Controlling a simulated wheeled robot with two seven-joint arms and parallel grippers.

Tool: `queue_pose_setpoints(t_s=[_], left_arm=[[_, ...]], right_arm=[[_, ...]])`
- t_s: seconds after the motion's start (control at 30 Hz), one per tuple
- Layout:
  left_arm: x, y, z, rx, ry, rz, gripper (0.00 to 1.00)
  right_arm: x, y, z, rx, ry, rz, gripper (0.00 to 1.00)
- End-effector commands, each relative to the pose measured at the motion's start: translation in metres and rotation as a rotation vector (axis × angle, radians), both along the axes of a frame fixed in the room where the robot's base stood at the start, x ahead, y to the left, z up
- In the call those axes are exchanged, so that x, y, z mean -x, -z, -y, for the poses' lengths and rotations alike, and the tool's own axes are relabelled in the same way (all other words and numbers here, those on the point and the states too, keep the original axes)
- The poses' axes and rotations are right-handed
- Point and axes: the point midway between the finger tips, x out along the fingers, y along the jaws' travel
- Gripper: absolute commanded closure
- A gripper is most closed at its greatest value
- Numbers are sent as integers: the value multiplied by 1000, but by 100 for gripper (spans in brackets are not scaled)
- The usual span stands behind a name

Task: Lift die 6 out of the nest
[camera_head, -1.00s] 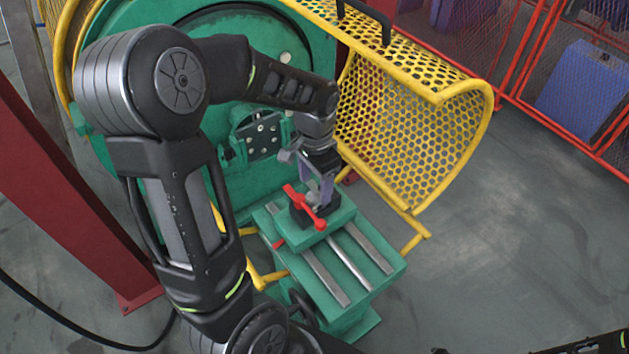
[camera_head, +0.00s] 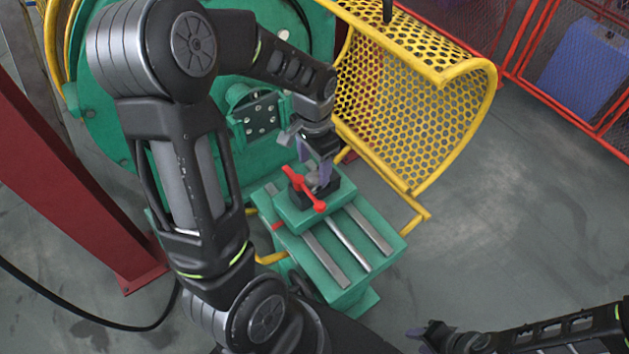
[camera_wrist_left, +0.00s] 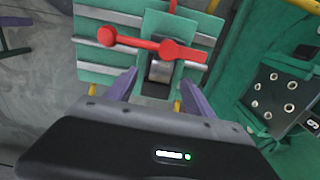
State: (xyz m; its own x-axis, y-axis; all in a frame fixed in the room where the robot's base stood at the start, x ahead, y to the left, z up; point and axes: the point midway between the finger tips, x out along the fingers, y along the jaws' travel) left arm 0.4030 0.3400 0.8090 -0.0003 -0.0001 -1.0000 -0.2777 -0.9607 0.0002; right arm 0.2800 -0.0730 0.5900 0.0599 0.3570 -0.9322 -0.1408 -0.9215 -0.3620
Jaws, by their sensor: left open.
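A small grey metal piece, seemingly die 6 (camera_wrist_left: 160,71), sits in a dark nest (camera_wrist_left: 155,90) on the green carriage. In the head view the die (camera_head: 312,181) is small and partly covered. A red clamp handle (camera_head: 302,189) lies across the nest's near side; it also shows in the left wrist view (camera_wrist_left: 150,44). My left gripper (camera_wrist_left: 159,86) is open, its purple fingers on either side of the die and apart from it. In the head view the left gripper (camera_head: 318,168) points down over the nest. My right gripper (camera_head: 430,334) is at the bottom edge, its jaws unclear.
The green carriage (camera_head: 376,250) has metal rails on top. A yellow perforated guard (camera_head: 410,115) stands open at its right rear. A green plate with a bolted bracket (camera_head: 262,118) stands behind. A red beam (camera_head: 65,180) is at left; open floor (camera_head: 510,220) is at right.

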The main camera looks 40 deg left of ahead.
Motion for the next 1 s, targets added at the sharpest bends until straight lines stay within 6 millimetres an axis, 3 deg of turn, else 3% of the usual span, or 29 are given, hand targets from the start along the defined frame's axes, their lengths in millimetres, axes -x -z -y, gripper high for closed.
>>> queue_pose_setpoints(t_s=[0.17,0.53,1.0], left_arm=[[0,5,0,0,0,-2,38],[-3,51,-1,0,0,-1,38],[-4,52,-1,0,0,0,38]], right_arm=[[0,-1,0,0,0,0,64],[0,-4,0,0,0,0,64],[0,-4,0,0,0,0,64]])
